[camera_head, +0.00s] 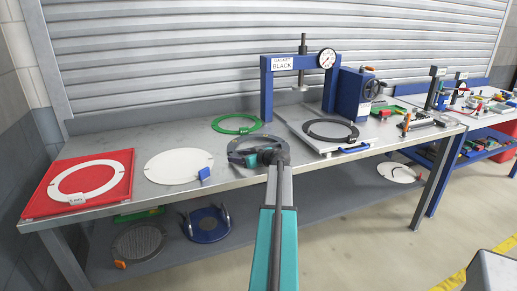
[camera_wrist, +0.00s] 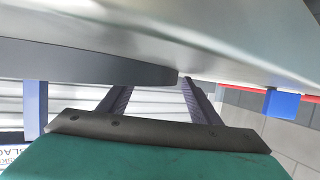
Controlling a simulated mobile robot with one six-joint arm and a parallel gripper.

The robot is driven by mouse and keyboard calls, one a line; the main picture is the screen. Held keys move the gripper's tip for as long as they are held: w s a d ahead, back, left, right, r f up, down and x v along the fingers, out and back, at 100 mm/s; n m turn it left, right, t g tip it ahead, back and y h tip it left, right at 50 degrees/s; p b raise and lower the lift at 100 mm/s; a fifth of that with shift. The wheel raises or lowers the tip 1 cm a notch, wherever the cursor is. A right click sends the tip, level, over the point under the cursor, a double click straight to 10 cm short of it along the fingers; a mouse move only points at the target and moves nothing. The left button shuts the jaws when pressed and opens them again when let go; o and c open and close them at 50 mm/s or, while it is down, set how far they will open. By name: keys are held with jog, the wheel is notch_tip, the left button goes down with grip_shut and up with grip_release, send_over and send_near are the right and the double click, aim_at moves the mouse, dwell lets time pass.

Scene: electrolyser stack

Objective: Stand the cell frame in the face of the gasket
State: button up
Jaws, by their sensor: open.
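The sign on the press reads GASKET BLACK, and a black ring (camera_head: 331,130), seemingly the gasket, lies flat on the press's pale plate. A white ring (camera_head: 59,188), which may be the cell frame, lies flat on a red tray at the left; I cannot be sure. A dark grey ring (camera_head: 233,146) lies on the bench behind my gripper and is partly hidden by it. My gripper (camera_head: 256,157) is over the middle of the bench, near that ring. In the wrist view its two dark fingers (camera_wrist: 155,88) stand apart with nothing between them.
A white disc with a blue tag (camera_head: 179,166) lies left of my gripper, and a green ring (camera_head: 237,124) lies behind. The blue press frame (camera_head: 266,90) rises at the back. The lower shelf holds a grey disc (camera_head: 138,243) and a blue holder (camera_head: 206,226).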

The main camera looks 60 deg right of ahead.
dwell(0.5)
grip_shut()
jog(key=shift+r, duration=0.1)
notch_tip(320, 180, up, 10)
jog(key=b, duration=0.1)
jog(key=shift+b, duration=0.4)
dwell(0.4)
dwell(0.6)
